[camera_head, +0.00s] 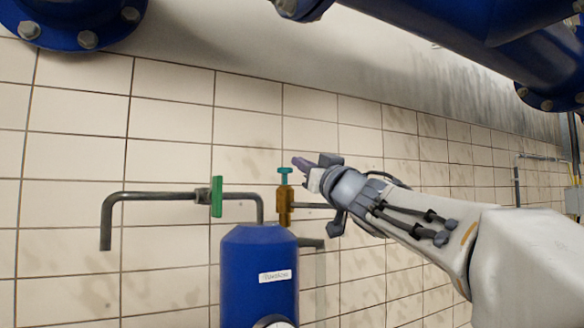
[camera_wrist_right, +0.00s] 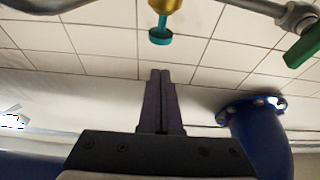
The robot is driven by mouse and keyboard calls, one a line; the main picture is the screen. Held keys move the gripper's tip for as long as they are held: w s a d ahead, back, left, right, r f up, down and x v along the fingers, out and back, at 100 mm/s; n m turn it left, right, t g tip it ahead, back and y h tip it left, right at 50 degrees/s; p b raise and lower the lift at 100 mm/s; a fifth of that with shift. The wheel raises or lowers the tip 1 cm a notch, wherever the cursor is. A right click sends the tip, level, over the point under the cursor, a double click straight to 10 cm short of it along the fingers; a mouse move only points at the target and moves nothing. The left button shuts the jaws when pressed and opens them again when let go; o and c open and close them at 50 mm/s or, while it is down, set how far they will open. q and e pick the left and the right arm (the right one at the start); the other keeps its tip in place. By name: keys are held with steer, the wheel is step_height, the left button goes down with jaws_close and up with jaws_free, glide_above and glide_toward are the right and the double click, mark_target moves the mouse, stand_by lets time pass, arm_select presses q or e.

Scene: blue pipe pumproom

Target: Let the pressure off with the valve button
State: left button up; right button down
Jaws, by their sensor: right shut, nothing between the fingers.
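The valve button is a small teal knob (camera_head: 285,172) on top of a brass valve (camera_head: 285,205), which stands above a blue tank (camera_head: 258,262). In the right wrist view the teal knob (camera_wrist_right: 160,37) hangs below the brass body (camera_wrist_right: 165,5), beyond my fingertips. My right gripper (camera_head: 299,162) is just right of the knob and slightly higher in the head view. Its fingers (camera_wrist_right: 160,74) are shut together with nothing between them. A gap shows between the fingertips and the knob in the wrist view. My left gripper is out of view.
A green handle (camera_head: 217,197) sits on the bent grey pipe (camera_head: 160,196) left of the valve. The tank carries a white label (camera_head: 275,276) and a partly visible gauge (camera_head: 273,322). Blue flanged pipes (camera_head: 440,25) cross above. A tiled wall (camera_head: 70,160) stands behind.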

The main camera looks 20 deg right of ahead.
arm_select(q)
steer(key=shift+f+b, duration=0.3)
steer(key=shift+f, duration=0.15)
arm_select(e)
steer(key=v, duration=0.3)
steer(key=shift+s, duration=0.3)
stand_by(1.4)
